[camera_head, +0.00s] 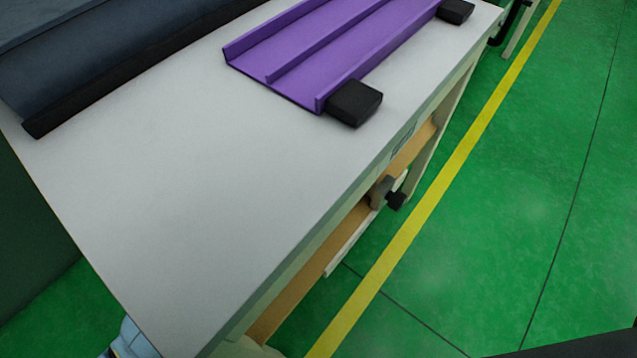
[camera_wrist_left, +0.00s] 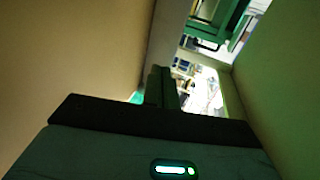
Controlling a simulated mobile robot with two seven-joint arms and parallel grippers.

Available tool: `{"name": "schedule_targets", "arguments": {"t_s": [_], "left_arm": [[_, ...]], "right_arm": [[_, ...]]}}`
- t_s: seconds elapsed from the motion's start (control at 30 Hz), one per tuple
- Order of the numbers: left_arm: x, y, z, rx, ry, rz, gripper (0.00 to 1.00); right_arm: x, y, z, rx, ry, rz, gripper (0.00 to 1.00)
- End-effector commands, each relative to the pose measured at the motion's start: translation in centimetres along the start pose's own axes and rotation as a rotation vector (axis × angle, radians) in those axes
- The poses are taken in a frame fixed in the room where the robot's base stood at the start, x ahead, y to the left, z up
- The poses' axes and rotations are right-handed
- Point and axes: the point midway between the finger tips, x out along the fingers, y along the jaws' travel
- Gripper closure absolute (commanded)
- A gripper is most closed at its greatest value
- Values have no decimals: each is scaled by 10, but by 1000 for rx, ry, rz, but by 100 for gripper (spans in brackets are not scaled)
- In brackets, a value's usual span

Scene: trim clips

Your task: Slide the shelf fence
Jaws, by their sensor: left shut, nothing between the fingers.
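In the head view, a small grey upright plate (camera_head: 381,190) with a black knob (camera_head: 396,200) stands at the front edge of the wooden shelf (camera_head: 310,270) under the table. It may be the shelf fence; I cannot tell for sure. My left gripper (camera_wrist_left: 161,88) shows in the left wrist view, with its dark fingers together and nothing between them. It is in a narrow space between a tan surface (camera_wrist_left: 75,60) on the left and a green surface (camera_wrist_left: 275,90) on the right. I do not see my left fingers in the head view. My right gripper is out of view.
The table top (camera_head: 180,180) is mostly bare at the near end. A purple channelled tray (camera_head: 300,60) with black end blocks (camera_head: 354,103) lies on its far part. A dark bar (camera_head: 110,85) lies along the left. The green floor (camera_head: 530,200) is clear right of the table.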

Motion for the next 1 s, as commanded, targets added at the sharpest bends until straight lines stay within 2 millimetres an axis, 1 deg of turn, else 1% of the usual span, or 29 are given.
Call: {"name": "schedule_targets", "arguments": {"t_s": [0.03, 0.1, 0.2, 0.33, 0.5, 1.0], "left_arm": [[-12, -2, 1, 3, -1, 2, 100], [-24, -2, 1, 3, -1, 1, 100], [-37, -1, 0, 2, -1, 1, 100], [-48, 0, 0, 0, 0, 1, 100], [-52, 0, 0, 0, 0, 1, 100], [-51, 1, 0, 0, 0, 1, 100]], "right_arm": [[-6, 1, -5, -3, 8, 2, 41], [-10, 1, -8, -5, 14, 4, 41], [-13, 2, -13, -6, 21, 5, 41], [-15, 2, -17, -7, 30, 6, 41], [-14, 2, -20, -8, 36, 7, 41], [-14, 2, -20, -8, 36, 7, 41]]}}
